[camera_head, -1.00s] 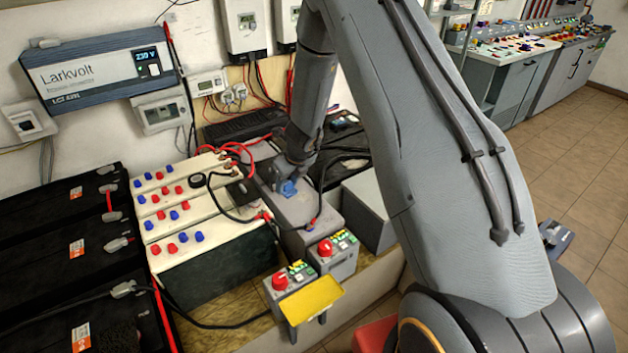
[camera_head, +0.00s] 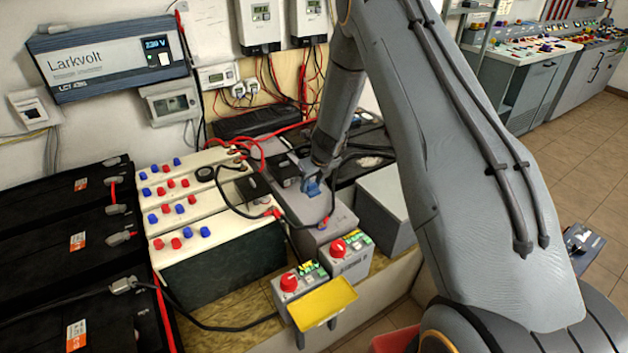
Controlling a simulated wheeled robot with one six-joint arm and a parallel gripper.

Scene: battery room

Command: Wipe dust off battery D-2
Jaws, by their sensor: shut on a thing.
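My gripper (camera_head: 318,176) points down over a grey battery (camera_head: 318,230) in the middle of the bench. It is shut on a small blue thing (camera_head: 312,187), which looks like a cloth. The blue thing is at the battery's top; I cannot tell whether it touches. Red and black cables lie on and around this battery. No D-2 label is readable, so I cannot tell which battery is D-2, and no dust can be made out at this size.
Cream-topped batteries (camera_head: 190,225) with red and blue caps stand to the left, black batteries (camera_head: 62,255) further left. Two control boxes with red knobs (camera_head: 338,246) and a yellow tray (camera_head: 322,301) are in front. A grey box (camera_head: 388,205) stands to the right.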

